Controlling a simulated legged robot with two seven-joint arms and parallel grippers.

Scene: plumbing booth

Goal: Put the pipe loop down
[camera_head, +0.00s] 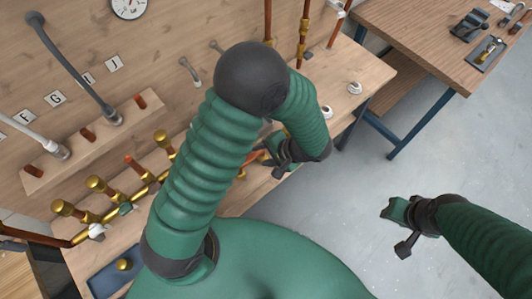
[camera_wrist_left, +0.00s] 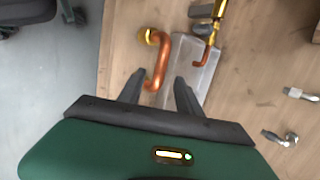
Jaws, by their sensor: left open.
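The pipe loop (camera_wrist_left: 162,60) is a bent copper pipe with a brass fitting at its far end. In the left wrist view it lies on the wooden bench top (camera_wrist_left: 250,80), beside a grey tray (camera_wrist_left: 203,78). My left gripper (camera_wrist_left: 159,78) is open, with one finger on each side of the loop's near part. In the head view my left gripper (camera_head: 277,155) is low over the bench's front edge, and my own arm hides much of the area around it.
A brass and copper piece (camera_wrist_left: 213,32) lies over the tray. Loose metal fittings (camera_wrist_left: 285,138) lie to its right. In the head view, a brass manifold (camera_head: 98,185) runs along the bench at left. A second table (camera_head: 430,40) stands at upper right, with clear floor below it.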

